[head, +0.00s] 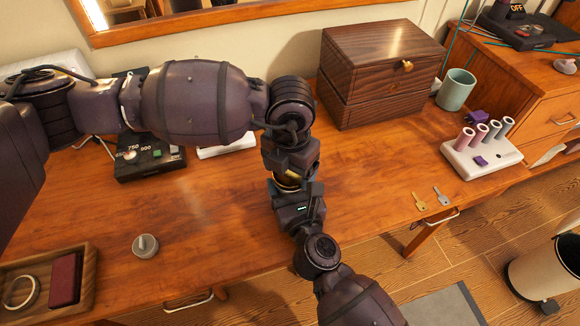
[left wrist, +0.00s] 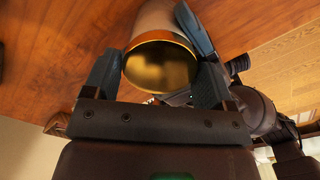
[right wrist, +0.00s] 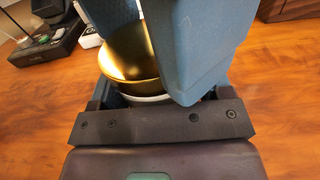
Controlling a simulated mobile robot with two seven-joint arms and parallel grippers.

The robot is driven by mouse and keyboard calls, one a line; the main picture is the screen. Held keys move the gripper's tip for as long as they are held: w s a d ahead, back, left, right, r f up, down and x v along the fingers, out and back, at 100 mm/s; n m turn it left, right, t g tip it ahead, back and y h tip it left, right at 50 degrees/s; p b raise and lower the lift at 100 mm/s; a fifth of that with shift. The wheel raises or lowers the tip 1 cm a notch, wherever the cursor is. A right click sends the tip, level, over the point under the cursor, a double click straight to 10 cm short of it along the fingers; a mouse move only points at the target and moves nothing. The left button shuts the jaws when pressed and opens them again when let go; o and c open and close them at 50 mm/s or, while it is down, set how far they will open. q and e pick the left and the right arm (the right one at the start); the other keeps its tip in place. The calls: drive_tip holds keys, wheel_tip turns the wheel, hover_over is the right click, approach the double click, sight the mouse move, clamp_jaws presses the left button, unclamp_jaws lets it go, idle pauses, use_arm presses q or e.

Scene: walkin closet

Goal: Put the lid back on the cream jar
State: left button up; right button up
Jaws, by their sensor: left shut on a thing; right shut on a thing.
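My left gripper (head: 290,167) reaches down from above, and my right gripper (head: 296,193) comes up from below; they meet over the table's front part. The gold lid (left wrist: 160,66) is between my left fingers, its round shiny face toward the left wrist camera. A pale body, apparently the cream jar (left wrist: 165,18), extends beyond it. In the right wrist view the gold lid (right wrist: 132,50) is in line with a white part of the jar (right wrist: 150,98) between my right fingers. Lid and jar look close together; fingers hide whether they are fully seated.
The wooden table (head: 225,215) is mostly clear around the grippers. A dark wooden box (head: 380,70) stands behind. Two keys (head: 430,199), a white stand with rolls (head: 483,155) and a green cup (head: 456,90) are right. A grey knob (head: 145,245) and wooden tray (head: 88,280) are left.

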use_arm(q)
drive_tip(key=m, duration=0.4)
drive_tip(key=shift+m, duration=0.3)
drive_tip(key=m, duration=0.4)
drive_tip(key=o, duration=1)
drive_tip(key=shift+c, duration=0.2)
drive_tip(key=shift+r, duration=2.3)
